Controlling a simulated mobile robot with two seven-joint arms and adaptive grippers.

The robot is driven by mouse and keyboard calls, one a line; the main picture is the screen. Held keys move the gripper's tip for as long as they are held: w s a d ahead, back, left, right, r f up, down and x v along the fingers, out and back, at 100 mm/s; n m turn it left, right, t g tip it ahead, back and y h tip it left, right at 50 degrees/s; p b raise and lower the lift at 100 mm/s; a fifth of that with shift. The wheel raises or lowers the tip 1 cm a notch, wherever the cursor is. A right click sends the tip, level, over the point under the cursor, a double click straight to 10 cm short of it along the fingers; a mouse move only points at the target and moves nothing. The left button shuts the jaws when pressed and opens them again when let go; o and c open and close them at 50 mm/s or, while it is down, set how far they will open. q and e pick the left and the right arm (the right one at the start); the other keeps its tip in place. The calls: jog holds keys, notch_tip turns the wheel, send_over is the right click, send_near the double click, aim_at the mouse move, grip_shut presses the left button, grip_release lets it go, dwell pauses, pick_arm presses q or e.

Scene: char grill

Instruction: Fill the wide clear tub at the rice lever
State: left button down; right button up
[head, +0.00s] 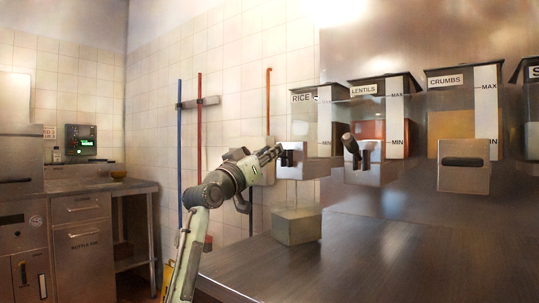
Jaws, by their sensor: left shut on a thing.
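The rice dispenser (329,122), labelled RICE, hangs at the left end of a row of dispensers. The clear tub (297,228) stands on the counter below its outlet, near the counter's left edge. It looks pale and see-through; how much rice is in it I cannot tell. My left gripper (274,153) reaches in from the left at the front of the rice outlet. It is shut on the rice lever, which it mostly hides. My right gripper is not in view.
The metal counter (400,262) is bare right of the tub. Coloured-handled tools hang on the tiled wall behind my arm.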

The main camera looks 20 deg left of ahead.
pick_arm(q)
jog(key=c, duration=1.3)
grip_release()
jog(key=v, duration=1.2)
